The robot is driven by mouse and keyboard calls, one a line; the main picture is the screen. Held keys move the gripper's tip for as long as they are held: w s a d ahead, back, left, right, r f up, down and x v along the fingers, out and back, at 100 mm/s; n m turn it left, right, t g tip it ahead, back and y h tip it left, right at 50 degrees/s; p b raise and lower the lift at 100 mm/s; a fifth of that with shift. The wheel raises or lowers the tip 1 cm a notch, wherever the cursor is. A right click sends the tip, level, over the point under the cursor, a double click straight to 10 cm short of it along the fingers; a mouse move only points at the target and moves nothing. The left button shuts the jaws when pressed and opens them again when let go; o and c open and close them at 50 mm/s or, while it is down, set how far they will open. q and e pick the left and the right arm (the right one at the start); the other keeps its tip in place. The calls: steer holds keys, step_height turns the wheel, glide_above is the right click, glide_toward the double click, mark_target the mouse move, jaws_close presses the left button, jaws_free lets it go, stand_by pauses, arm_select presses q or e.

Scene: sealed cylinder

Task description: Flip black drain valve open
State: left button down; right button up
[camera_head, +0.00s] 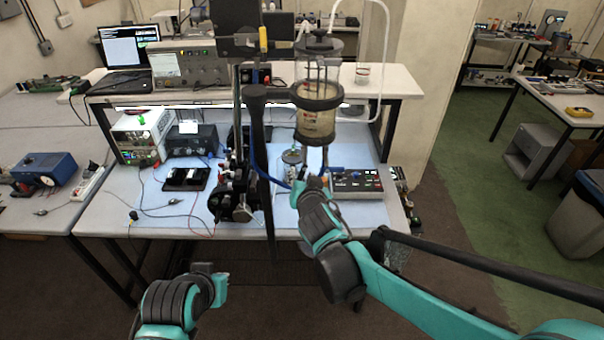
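A clear sealed cylinder (318,92) with black end rings stands upright above the blue-topped bench, with pale liquid in its lower part. My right gripper (316,178) is just below the cylinder's bottom end, pointing up and away from me. The black drain valve cannot be made out; the cylinder's underside is small and partly blocked by my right gripper. Whether that gripper touches anything or is shut cannot be told. My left gripper (212,282) is low in front of the bench, away from the cylinder, and its finger opening is unclear.
A dark upright post (262,150) stands left of the cylinder. A control box (357,182) lies right of my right gripper. A black mechanism (236,192), a power supply (143,136) and loose wires occupy the bench's left side. A white tube (385,60) loops at right.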

steer(key=shift+w+a+f, duration=0.1)
steer(key=shift+w+f, duration=0.1)
steer(key=shift+w, duration=0.4)
steer(key=shift+w+f, duration=0.25)
steer(key=shift+w, duration=0.35)
steer(key=shift+s, duration=0.1)
jaws_close()
